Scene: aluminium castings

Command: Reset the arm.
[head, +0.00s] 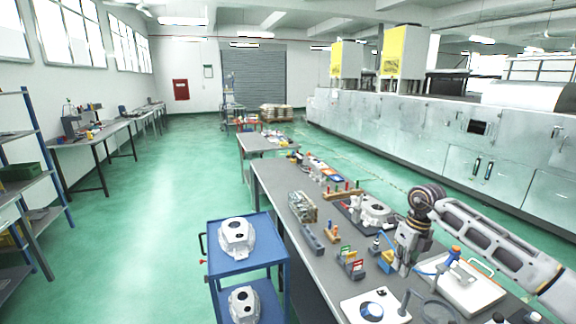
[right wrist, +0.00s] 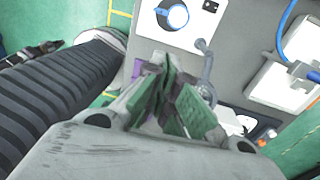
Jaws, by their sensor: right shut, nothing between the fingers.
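My right arm (head: 500,240) comes in from the right edge of the head view and bends down at the elbow over the grey workbench. My right gripper (head: 402,268) points down above the bench, shut and empty. In the right wrist view its green-padded fingers (right wrist: 168,88) are close together with nothing seen between them. My left arm and gripper are not in view. A grey aluminium casting (head: 373,209) sits on a dark plate on the bench, beyond my right gripper. Another casting (head: 237,237) stands on the blue cart (head: 222,264).
A white board with a round blue-ringed part (head: 372,310) lies near the gripper; it also shows in the right wrist view (right wrist: 178,15). A white tray (head: 470,290) is to its right. Small holders (head: 350,264) stand left of the gripper. The green floor left of the cart is free.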

